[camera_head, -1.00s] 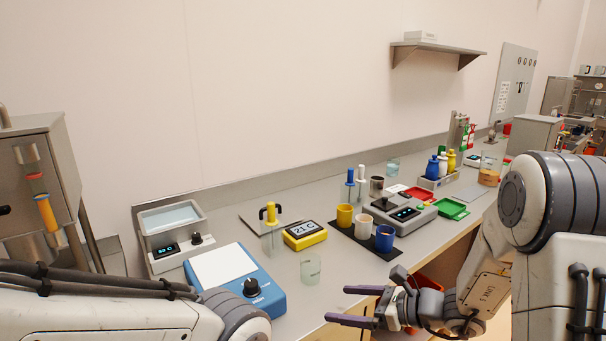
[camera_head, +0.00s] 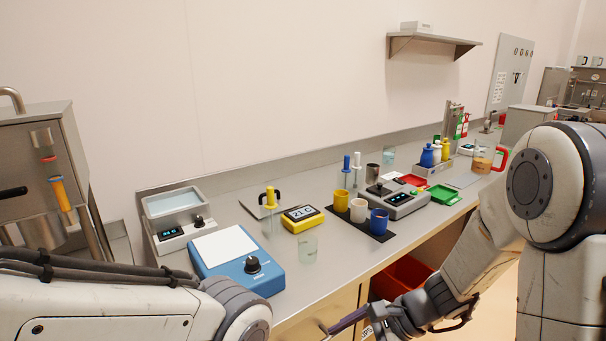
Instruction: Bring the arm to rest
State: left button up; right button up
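My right arm comes in from the right, and its gripper (camera_head: 342,325) hangs low at the bottom edge, in front of the bench's front face. I see its fingers nearly edge-on and partly cut off, so their opening is unclear. No held object shows there. My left arm (camera_head: 110,305) crosses the lower left corner, and its gripper is outside the picture.
The bench carries a water bath (camera_head: 175,216), a blue hotplate (camera_head: 236,260), a glass beaker (camera_head: 307,247), a yellow timer (camera_head: 302,218), coloured cups (camera_head: 379,222) and a scale (camera_head: 397,200). A red bin (camera_head: 402,276) is below. A steel hopper (camera_head: 30,150) stands left.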

jog(key=s+d+n+t+h, duration=0.1)
jog(key=s+d+n+h, duration=0.2)
jog(key=d+n+h, duration=0.9)
jog(key=s+a+r+n+g+y+p, duration=0.1)
jog(key=s+a+r+n+y, duration=0.1)
jog(key=s+a+r+n, duration=0.2)
jog(key=s+a+r+n+g+y+p, duration=0.1)
jog(key=s+a+r+n+y+p, duration=0.1)
jog(key=s+a+r+n, duration=0.3)
jog(key=s+a+n, duration=0.2)
jog(key=s+a, duration=0.2)
jog(key=a, duration=0.2)
jog(key=shift+s, duration=0.3)
